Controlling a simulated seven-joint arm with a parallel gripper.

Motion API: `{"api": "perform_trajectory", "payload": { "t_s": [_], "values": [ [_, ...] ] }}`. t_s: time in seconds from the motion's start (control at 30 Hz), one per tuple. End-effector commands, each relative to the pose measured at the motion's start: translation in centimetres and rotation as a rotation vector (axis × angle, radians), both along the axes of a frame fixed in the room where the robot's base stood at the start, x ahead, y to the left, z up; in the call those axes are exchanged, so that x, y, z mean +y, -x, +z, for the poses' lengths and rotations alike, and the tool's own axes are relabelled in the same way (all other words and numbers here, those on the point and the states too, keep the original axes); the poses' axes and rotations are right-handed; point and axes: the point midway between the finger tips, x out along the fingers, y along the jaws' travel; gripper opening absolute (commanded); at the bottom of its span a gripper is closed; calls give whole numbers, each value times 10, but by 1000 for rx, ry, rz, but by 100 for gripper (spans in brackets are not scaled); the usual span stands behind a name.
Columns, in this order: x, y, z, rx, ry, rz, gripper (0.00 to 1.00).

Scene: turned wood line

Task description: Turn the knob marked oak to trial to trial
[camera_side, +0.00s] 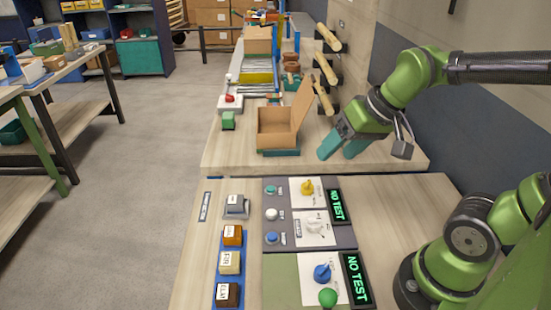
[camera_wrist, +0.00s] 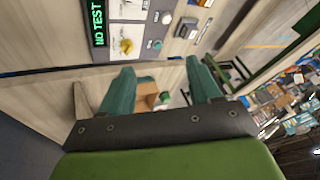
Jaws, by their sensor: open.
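A control panel on the near bench carries a yellow knob (camera_side: 307,188), a white knob (camera_side: 314,224) and a blue knob (camera_side: 322,272), each on a white plate. The print on the plates is too small to read, so I cannot tell which knob is marked oak or where it points. Two displays beside them (camera_side: 337,205) (camera_side: 357,280) read "NO TEST" in green. My gripper (camera_side: 342,150) is open and empty, above the far bench, beyond the panel and apart from all knobs. In the wrist view, the yellow knob (camera_wrist: 126,46) shows beyond the open fingers (camera_wrist: 160,68).
Several labelled blocks (camera_side: 229,262) stand on a blue strip left of the panel. Small buttons (camera_side: 272,214) and a green round knob (camera_side: 328,297) are near the knobs. An open cardboard box (camera_side: 281,126) stands beside my gripper. The space above the panel is clear.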

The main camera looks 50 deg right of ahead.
Motion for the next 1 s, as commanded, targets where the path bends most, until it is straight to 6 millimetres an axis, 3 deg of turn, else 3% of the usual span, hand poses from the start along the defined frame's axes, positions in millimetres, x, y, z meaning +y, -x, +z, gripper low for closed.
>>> {"api": "perform_trajectory", "payload": {
  "t_s": [0.17,0.3,0.5,0.7,0.87,1.0],
  "values": [
    [-27,-48,-17,166,171,248,63],
    [-50,-84,-34,275,299,603,63],
    [-75,-120,-52,334,411,1148,63],
    [-81,-132,-41,301,501,1517,63],
    [-80,-128,-43,288,514,1628,63],
    [-80,-128,-55,286,514,1639,63]
  ]
}}
